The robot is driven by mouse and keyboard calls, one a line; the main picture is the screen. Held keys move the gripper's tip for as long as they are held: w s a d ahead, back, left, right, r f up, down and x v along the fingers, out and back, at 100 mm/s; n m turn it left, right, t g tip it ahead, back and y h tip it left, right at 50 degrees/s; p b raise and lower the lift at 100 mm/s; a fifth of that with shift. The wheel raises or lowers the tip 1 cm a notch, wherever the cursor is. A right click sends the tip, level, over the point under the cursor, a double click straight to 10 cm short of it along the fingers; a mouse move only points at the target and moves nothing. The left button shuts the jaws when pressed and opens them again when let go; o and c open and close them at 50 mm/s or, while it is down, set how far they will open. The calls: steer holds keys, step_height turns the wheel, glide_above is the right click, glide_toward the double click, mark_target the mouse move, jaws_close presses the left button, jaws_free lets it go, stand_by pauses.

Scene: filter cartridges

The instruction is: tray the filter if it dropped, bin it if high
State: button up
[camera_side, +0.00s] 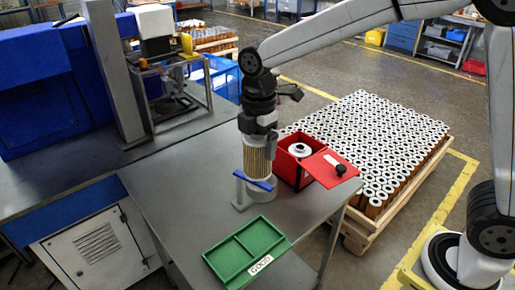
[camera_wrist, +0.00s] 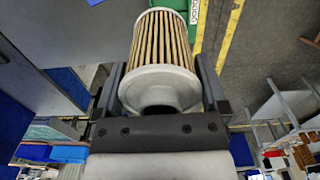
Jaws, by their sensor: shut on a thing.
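A filter cartridge (camera_side: 257,157) with tan pleats stands upright below my gripper (camera_side: 259,133). My gripper is shut on its upper end; the wrist view shows the pleats and pale end cap (camera_wrist: 160,82) between the two fingers. The filter's lower end is at a grey gauge stand (camera_side: 240,195) with a blue bar (camera_side: 256,184) across its front. The bar partly hides that end, so I cannot tell whether it is seated or lifted. A green two-compartment tray (camera_side: 217,262) is empty at the table's front. A red bin (camera_side: 284,163) stands right of the filter.
A white-topped cartridge (camera_side: 299,150) is in the red bin, beside a red panel with a black knob (camera_side: 340,169). A pallet of many cartridges (camera_side: 440,150) stands right of the table. A blue machine (camera_side: 50,90) is at left. Grey tabletop (camera_side: 185,190) left of the filter is clear.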

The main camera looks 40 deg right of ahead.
steer(key=shift+s+a+f, duration=0.2)
steer(key=shift+s+a, duration=0.15)
steer(key=shift+s, duration=0.25)
steer(key=shift+s+a+f, duration=0.15)
steer(key=shift+s+a, duration=0.15)
steer(key=shift+s, duration=0.25)
step_height(320, 180, down, 16)
steer(key=shift+w, duration=0.1)
steer(key=shift+f, duration=1.65)
steer(key=shift+f, duration=0.55)
stand_by(0.8)
steer(key=o, duration=1.1)
